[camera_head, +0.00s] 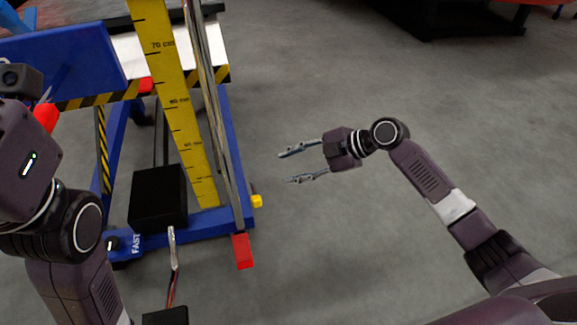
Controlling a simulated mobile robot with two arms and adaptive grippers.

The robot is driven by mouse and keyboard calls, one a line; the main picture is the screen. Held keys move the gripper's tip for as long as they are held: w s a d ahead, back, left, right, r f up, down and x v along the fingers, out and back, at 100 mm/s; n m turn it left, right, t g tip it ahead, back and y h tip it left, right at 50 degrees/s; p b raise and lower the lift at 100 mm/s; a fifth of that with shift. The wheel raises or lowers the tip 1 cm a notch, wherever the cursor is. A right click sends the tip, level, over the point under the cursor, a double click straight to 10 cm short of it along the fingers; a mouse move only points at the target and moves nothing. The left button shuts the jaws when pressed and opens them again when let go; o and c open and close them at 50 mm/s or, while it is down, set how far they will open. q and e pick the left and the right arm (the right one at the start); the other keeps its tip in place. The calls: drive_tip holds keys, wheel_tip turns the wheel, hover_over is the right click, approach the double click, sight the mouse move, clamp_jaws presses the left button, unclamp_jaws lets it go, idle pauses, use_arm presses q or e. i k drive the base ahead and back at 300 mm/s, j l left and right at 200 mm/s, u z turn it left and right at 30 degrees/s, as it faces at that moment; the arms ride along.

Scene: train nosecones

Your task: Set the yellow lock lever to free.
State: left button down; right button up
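A small yellow piece (257,201), which looks like the lock lever, sticks out at the right end of the blue lift frame (205,222), low near the floor. Whether it is set to lock or free cannot be read. My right gripper (289,167) is open and empty, its two fingers pointing left. It is right of the yellow piece and appears higher, clearly apart from it. My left gripper (42,98) is at the left edge, partly out of view. A red part (46,117) shows beside it; its fingers are mostly hidden.
A black box (158,198) and a metal lever (173,250) are nearby, with a "FAST" label (136,243).

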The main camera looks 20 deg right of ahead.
sight(256, 200)
drive_tip(key=k+j, duration=0.3)
drive_tip(key=k, duration=0.15)
drive_tip(key=k+j, duration=0.3)
drive_tip(key=k, duration=0.15)
